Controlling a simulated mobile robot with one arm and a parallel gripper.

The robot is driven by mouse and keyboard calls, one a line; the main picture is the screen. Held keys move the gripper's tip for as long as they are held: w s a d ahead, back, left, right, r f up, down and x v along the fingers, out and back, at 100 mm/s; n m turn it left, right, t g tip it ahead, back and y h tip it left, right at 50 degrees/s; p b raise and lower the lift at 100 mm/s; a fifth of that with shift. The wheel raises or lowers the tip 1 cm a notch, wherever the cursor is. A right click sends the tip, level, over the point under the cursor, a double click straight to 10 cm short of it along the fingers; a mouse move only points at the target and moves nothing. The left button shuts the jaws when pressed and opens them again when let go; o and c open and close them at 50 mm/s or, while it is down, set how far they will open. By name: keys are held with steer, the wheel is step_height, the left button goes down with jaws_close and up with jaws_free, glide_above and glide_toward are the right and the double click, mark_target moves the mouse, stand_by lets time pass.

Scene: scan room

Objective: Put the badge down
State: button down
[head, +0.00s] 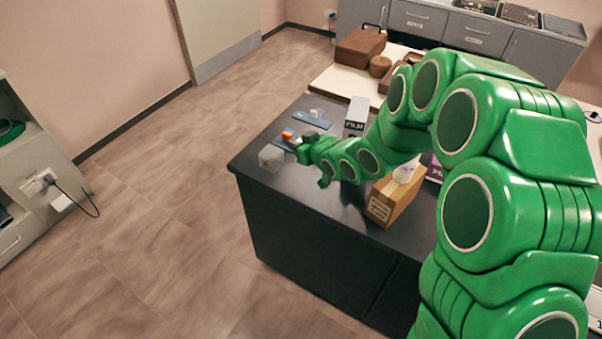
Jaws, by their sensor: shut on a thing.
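My gripper (308,150) is at the end of my green arm, low over the near left part of the dark-topped counter (335,196). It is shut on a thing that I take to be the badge. The badge itself cannot be made out; the fingers and wrist hide it. I cannot tell whether it touches the counter top.
A pale grey cube (271,158) stands left of my gripper. Blue mats (316,119) with small white and orange items lie behind it. A white and black box (356,116) and a cardboard box (391,202) stand to the right. Floor to the left is clear.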

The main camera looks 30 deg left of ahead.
steer(key=shift+f, duration=3.9)
steer(key=c, duration=1.1)
jaws_free()
steer(key=shift+f, duration=0.1)
steer(key=shift+o, duration=0.2)
steer(key=shift+d+r, duration=0.15)
steer(key=shift+r, duration=0.05)
steer(key=v, duration=1.1)
steer(key=shift+s+d, duration=0.15)
steer(key=shift+d, duration=0.15)
steer(key=shift+o, duration=0.5)
steer(key=shift+r, duration=0.1)
